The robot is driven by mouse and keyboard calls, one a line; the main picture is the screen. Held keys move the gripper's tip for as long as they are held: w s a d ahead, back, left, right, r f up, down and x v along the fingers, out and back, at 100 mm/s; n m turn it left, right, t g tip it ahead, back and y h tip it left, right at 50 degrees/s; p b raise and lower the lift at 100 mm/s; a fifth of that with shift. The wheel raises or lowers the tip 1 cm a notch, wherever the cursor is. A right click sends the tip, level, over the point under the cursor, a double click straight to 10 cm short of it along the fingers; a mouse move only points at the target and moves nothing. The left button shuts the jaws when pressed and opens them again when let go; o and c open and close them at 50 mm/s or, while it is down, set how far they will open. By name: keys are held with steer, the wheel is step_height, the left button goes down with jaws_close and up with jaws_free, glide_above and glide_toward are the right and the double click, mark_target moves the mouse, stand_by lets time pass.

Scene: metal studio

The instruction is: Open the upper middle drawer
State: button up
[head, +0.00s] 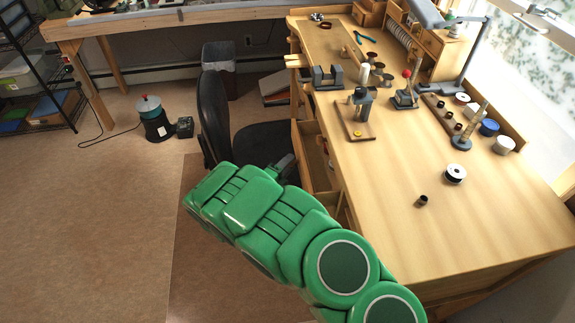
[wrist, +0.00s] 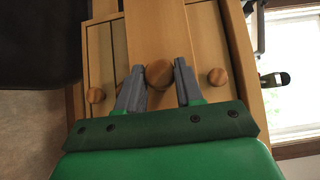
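In the wrist view my gripper (wrist: 159,68) has one grey finger on each side of a round wooden knob (wrist: 159,75). Both fingers look close against the knob. The knob is on a wooden drawer front (wrist: 152,25), which looks nearer to me than the fronts beside it. In the head view an open drawer (head: 314,160) shows its inside at the desk's left side, just beyond my green arm. A grey part of my gripper (head: 284,166) shows past the arm. My arm hides the fingertips and knob there.
Other knobs sit left (wrist: 96,95) and right (wrist: 217,76) of the held one. A black office chair (head: 213,110) stands close to the drawers, left of my gripper. The workbench (head: 470,220) carries spools and small tools.

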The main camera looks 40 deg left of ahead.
jaws_close()
steer(key=shift+s+a, duration=0.1)
steer(key=s+a, duration=0.9)
steer(key=shift+s+a, duration=0.3)
steer(key=shift+a, duration=0.05)
steer(key=o, duration=0.6)
jaws_free()
steer(key=shift+o, duration=0.2)
steer(key=shift+s, duration=0.1)
